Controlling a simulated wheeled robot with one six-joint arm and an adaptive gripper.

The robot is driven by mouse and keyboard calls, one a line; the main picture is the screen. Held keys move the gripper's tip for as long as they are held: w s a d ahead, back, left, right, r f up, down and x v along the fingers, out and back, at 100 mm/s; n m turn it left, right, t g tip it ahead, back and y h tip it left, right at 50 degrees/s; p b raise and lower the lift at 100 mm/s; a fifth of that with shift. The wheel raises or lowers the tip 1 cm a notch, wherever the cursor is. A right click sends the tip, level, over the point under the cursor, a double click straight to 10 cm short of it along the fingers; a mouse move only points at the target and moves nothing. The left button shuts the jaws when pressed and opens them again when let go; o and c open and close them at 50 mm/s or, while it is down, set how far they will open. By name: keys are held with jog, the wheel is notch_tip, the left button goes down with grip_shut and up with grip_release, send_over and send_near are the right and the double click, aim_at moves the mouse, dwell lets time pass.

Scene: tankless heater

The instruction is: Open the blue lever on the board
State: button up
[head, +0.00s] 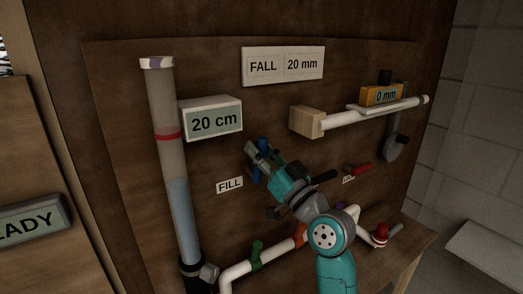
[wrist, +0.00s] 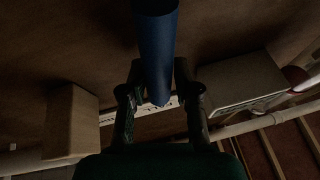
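The blue lever (wrist: 157,45) fills the upper middle of the wrist view, its lower end between my two fingers. In the head view a blue piece (head: 262,142) shows beside my gripper (head: 258,160), above the FILL label, and the rest is largely hidden by the gripper. My gripper also shows in the wrist view (wrist: 159,75). Its fingers are apart, one on each side of the lever. I cannot tell if they touch it. The board (head: 120,100) is brown wood.
A clear tube (head: 160,120) with blue water and a red ring stands at left, by a "20 cm" display (head: 213,121). A red lever (head: 358,169) is right of my arm.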

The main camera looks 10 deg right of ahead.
jog(key=shift+o, duration=1.2)
jog(key=v, duration=1.2)
jog(key=s+f+m+g+h, duration=0.1)
jog(key=s+f+m+h, duration=0.15)
jog(key=s+f, duration=0.45)
jog(key=s+d+f+m+h, duration=0.15)
jog(key=f+h, duration=0.25)
jog(key=f, duration=0.7)
jog(key=s+f+m+g+h, duration=0.1)
jog(key=s+f+m+h, duration=0.15)
jog(key=s+f, duration=0.45)
jog(key=s+f+n+g, duration=0.1)
jog(key=s+f, duration=0.1)
jog(key=s, duration=0.7)
jog(key=s+a+f+n+g, duration=0.1)
jog(key=s+f, duration=0.2)
jog(key=s, duration=0.5)
jog(key=s+f+n+g+h, duration=0.1)
jog(key=s+f, duration=0.2)
jog(key=s, duration=0.6)
jog(key=shift+s+a+g, duration=0.3)
jog(key=shift+s+a, duration=0.05)
jog(key=shift+a, duration=0.05)
